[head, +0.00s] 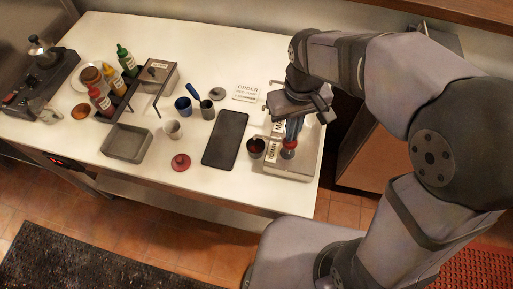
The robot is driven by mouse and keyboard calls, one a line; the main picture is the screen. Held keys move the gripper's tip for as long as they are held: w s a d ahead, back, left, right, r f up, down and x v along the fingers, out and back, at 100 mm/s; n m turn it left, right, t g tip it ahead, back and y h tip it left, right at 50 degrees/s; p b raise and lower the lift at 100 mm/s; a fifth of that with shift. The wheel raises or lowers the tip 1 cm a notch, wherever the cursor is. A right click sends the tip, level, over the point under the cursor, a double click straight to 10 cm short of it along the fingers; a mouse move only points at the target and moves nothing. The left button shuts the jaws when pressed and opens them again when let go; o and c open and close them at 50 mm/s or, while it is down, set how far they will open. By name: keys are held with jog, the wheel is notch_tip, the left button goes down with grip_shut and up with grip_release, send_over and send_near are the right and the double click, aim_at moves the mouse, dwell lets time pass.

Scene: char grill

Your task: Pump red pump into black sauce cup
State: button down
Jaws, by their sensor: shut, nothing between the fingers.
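The red pump (288,153) stands in the white dispenser base at the right end of the counter, its red top showing just below and in front of my gripper. A blue pump (293,128) shows behind it, partly covered by my gripper. The black sauce cup (256,148) stands upright at the left edge of the dispenser base, left of the red pump; its inside looks dark reddish. My gripper (300,108) is shut and empty above the pumps. Its fingertips are hard to make out, and I cannot tell whether it touches a pump.
A black tablet-like slab (226,139) lies left of the cup. The front counter strip is mostly clear.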

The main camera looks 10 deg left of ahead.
jog(key=shift+f, duration=0.2)
jog(key=shift+f+b, duration=0.95)
jog(key=shift+f, duration=0.4)
jog(key=shift+s, duration=0.1)
jog(key=shift+r, duration=0.2)
jog(key=shift+r+p, duration=1.35)
jog(key=shift+p, duration=0.05)
notch_tip(320, 180, up, 6)
jog(key=p, duration=0.6)
jog(key=shift+w, duration=0.2)
